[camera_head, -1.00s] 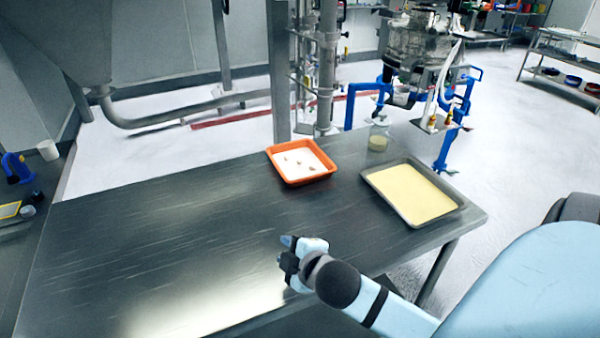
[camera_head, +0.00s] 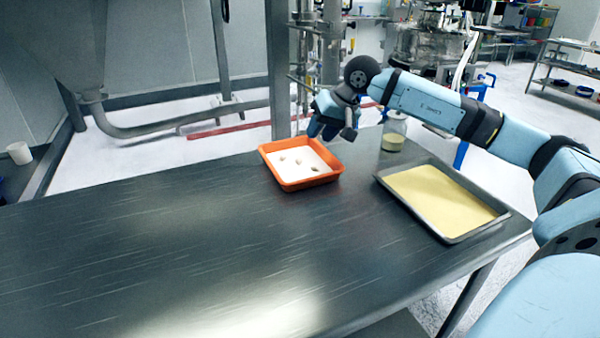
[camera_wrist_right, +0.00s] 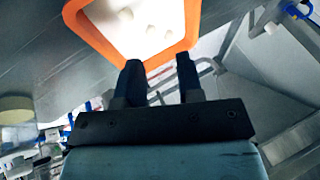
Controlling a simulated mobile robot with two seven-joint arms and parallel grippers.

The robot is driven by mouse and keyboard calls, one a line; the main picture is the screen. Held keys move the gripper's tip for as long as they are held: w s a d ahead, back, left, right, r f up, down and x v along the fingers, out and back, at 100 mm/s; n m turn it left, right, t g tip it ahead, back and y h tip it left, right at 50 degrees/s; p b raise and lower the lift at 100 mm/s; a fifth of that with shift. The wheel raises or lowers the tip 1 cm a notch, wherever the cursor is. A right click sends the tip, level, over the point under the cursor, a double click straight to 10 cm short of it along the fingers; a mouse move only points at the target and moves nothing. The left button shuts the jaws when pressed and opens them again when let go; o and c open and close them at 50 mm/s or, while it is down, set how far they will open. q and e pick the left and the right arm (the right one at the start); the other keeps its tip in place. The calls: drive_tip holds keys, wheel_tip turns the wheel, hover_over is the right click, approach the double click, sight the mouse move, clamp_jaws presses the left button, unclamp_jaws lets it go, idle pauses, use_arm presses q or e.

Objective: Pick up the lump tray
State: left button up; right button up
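The lump tray is an orange tray (camera_head: 300,184) with white powder and several small lumps in it, on the steel table's back edge. In the right wrist view its orange rim (camera_wrist_right: 92,40) fills the top middle. My right gripper (camera_head: 327,131) is above the tray's back right side, pointing down. In the right wrist view its two dark fingers (camera_wrist_right: 157,62) are apart, with a stretch of the tray's rim showing between their tips. Nothing is held, and whether the fingers touch the rim cannot be told. My left gripper is not in view.
A grey metal tray (camera_head: 456,239) of yellow powder lies on the table's right side. A glass jar (camera_head: 394,134) stands at the back right, under my right arm. A vertical post (camera_head: 278,80) rises behind the orange tray. The table's (camera_head: 150,250) left and front are clear.

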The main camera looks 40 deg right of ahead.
drive_tip(key=s+d+r+h, duration=0.1)
drive_tip(key=d+h, duration=0.2)
drive_tip(key=d, duration=0.4)
drive_tip(key=b, duration=0.2)
hover_over(326, 153)
drive_tip(key=s, duration=0.2)
drive_tip(key=shift+n+g, duration=0.4)
drive_tip(key=f, duration=0.6)
drive_tip(key=shift+s+d+f, duration=0.15)
drive_tip(key=shift+d, duration=0.2)
drive_tip(key=shift+w+a+f, duration=0.1)
drive_tip(key=shift+w+f, duration=0.15)
drive_tip(key=shift+f, duration=0.35)
drive_tip(key=x, duration=0.2)
drive_tip(key=shift+w+a+f+b, duration=0.1)
drive_tip(key=shift+a+f+b, duration=0.15)
drive_tip(key=shift+b, duration=0.15)
drive_tip(key=shift+x, duration=1.05)
drive_tip(key=shift+r, duration=0.1)
clamp_jaws()
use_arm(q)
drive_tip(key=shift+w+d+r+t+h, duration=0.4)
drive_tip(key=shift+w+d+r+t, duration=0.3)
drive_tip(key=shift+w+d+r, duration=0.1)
